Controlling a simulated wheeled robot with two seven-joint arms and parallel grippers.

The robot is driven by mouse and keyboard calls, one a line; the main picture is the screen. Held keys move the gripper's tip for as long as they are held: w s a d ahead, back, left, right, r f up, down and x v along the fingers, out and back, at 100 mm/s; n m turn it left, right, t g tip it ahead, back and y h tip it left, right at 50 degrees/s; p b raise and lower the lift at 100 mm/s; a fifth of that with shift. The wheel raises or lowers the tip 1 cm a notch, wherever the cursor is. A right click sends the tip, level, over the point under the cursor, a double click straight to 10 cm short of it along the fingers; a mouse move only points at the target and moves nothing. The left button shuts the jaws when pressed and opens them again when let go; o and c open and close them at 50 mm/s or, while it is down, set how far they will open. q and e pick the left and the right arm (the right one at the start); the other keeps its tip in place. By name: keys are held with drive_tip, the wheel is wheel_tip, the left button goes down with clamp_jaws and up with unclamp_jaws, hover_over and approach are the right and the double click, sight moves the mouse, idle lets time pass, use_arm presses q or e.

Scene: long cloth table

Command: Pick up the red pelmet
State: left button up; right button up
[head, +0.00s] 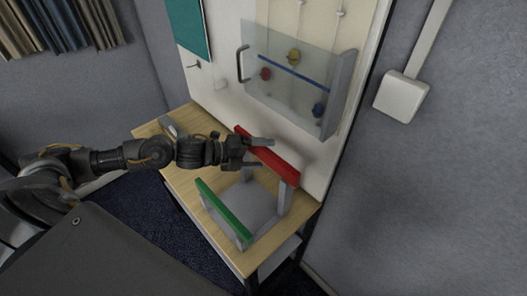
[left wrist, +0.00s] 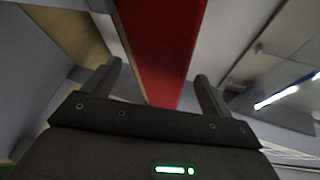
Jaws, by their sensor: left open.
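The red pelmet (head: 279,166) is a long red bar lying across the top of grey posts at the back of a grey stand (head: 252,203) on the wooden table. My left gripper (head: 262,152) is open at the pelmet's left half, with its fingers reaching over it. In the left wrist view the red pelmet (left wrist: 163,45) runs between the two open fingers (left wrist: 158,72), with a gap showing on each side near the fingertips. Whether either finger touches it cannot be told. The right gripper is not in view.
A green bar (head: 222,210) tops the stand's front side. A clear panel (head: 296,76) with a dark handle and coloured knobs is on the wall behind, above the pelmet. A white box (head: 401,97) is on the right wall. A bare table strip (head: 187,178) lies left of the stand.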

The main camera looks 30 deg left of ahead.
use_arm(q)
drive_tip(key=shift+c, duration=0.7)
drive_tip(key=c, duration=0.9)
